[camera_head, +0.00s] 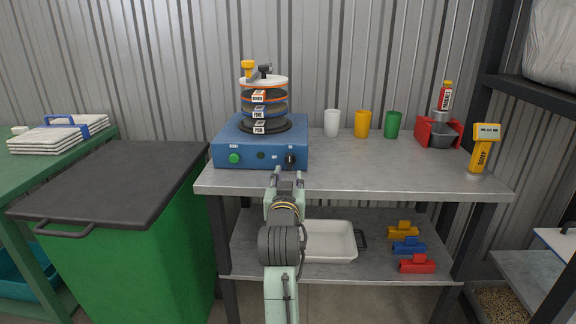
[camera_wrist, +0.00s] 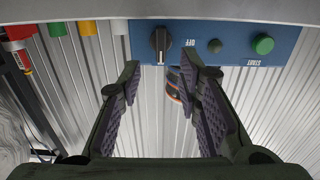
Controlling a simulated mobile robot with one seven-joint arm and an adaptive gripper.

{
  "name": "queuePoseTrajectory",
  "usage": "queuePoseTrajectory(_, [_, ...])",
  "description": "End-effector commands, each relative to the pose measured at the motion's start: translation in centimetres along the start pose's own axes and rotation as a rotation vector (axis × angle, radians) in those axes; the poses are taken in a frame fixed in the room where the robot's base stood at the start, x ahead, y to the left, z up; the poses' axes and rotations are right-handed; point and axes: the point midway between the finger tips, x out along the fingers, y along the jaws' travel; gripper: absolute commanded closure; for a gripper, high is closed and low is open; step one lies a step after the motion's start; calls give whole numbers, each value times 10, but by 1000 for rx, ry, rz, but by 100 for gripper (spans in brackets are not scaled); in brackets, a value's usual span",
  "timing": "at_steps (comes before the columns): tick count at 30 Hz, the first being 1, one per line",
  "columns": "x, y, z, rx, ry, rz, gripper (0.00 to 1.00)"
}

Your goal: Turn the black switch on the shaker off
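The shaker (camera_head: 262,141) is a blue box with a stack of round sieves on top, on the grey table. Its black switch (camera_head: 290,159) is a knob at the right of the front panel, with OFF to its left and a small label above. The switch (camera_wrist: 160,41) shows upside down in the wrist view, its grip upright and not turned toward OFF. My gripper (camera_head: 288,178) is just in front of and below the switch. In the wrist view my gripper (camera_wrist: 161,70) is open and empty, apart from the switch.
A green START button (camera_head: 234,158) and a small dark button (camera_head: 261,155) sit left of the switch. White, yellow and green cups (camera_head: 363,124) stand right of the shaker. The table front (camera_head: 400,177) is clear. A lidded green bin (camera_head: 120,250) stands left.

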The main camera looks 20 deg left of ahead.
Motion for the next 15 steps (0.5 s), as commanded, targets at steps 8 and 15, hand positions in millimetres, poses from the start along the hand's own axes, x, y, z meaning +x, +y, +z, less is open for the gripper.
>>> queuePoseTrajectory(8, [54,0,-3,1,0,-1,68])
queuePoseTrajectory(15, [79,-1,-2,0,1,-2,68])
